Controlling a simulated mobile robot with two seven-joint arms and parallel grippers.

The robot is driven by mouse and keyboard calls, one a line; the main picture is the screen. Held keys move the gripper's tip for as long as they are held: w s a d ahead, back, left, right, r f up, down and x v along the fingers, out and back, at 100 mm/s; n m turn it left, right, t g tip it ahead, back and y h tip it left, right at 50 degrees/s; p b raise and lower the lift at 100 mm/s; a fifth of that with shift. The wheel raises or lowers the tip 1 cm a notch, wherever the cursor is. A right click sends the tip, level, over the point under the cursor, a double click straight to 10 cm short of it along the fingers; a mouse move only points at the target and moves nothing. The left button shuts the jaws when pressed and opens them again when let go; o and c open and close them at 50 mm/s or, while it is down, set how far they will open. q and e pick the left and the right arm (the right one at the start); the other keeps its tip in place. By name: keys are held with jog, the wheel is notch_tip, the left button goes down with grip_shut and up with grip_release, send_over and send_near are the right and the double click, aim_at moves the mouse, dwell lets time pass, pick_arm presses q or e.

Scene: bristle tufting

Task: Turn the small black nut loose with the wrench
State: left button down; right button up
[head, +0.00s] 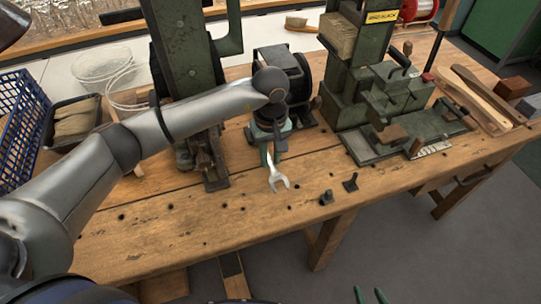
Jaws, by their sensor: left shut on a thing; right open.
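A silver open-ended wrench (276,176) points its open jaw toward the table's front edge. My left gripper (268,150) is shut on its handle, and the gripper hides the rear part. Two small black fittings stand on the bench to the right of the wrench jaw: one (326,197) near the front edge and one (350,183) a little behind it. I cannot tell which of them carries the small black nut. The wrench jaw is apart from both. My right gripper (369,296) shows only its green fingertips at the bottom edge, spread open and empty, away from the bench.
The wooden bench (190,235) has a clear front left area with several small holes. Green machines (380,100) stand behind the fittings. A blue crate (22,125) and a dark tray (60,135) are at the left. Wooden-handled pieces (480,95) lie at the right.

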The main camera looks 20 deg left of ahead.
pick_arm(q)
jog(key=shift+f+b, duration=0.35)
jog(key=shift+b, duration=0.05)
dwell(0.5)
